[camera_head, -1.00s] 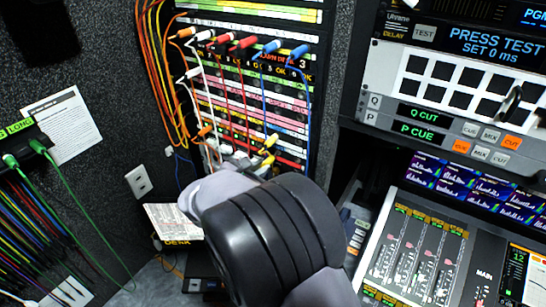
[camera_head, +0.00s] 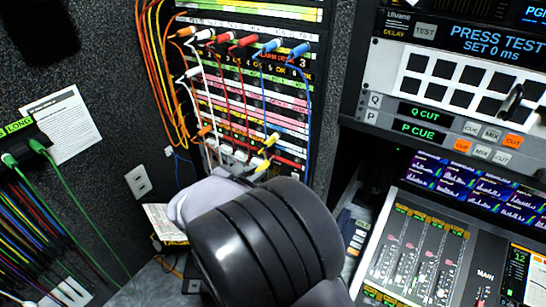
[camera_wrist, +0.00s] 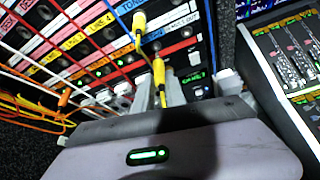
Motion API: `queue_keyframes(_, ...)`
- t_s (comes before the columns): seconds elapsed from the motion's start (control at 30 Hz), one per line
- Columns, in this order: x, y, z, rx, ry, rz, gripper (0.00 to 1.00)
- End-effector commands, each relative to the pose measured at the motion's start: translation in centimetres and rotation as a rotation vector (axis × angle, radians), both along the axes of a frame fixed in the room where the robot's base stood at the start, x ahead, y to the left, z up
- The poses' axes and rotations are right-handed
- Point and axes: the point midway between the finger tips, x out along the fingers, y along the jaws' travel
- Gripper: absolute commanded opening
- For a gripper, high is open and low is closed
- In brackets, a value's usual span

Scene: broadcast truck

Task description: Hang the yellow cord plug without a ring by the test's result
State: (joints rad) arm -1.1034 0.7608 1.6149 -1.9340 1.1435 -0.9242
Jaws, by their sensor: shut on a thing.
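Two yellow plugs show by the lower rows of the patch panel. The upper one (camera_head: 271,139) is at the panel's lower right; it also shows in the wrist view (camera_wrist: 139,22). The lower yellow plug (camera_wrist: 158,72) is between the fingers of my gripper (camera_wrist: 158,92), which is shut on it. In the head view this plug (camera_head: 263,164) shows just past my gripper (camera_head: 252,172), and my wrist hides much of the fingers. I cannot tell whether either plug has a ring. A display (camera_head: 497,42) reads "PRESS TEST SET 0 ms", beside a TEST button (camera_head: 425,31).
The patch panel (camera_head: 250,95) carries orange, white, red and blue plugs with hanging cords close to my gripper. A mixing console (camera_head: 425,250) stands at the right. Green and coloured cables (camera_head: 50,215) hang at the left. A wall notice (camera_head: 62,123) is at the left.

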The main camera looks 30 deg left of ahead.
Motion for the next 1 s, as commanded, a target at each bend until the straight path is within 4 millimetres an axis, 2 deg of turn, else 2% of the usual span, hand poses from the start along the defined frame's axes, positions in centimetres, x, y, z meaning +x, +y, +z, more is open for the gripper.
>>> queue_keyframes(0.23, -1.3, 0.1, 0.0, 0.0, 0.0, 0.001, 0.0)
queue_keyframes(0.57, -1.6, 0.2, 0.0, 0.0, 0.0, 0.001, 0.0)
queue_keyframes(1.0, -4.4, 0.4, 0.0, -0.001, 0.0, 0.001, 0.0)
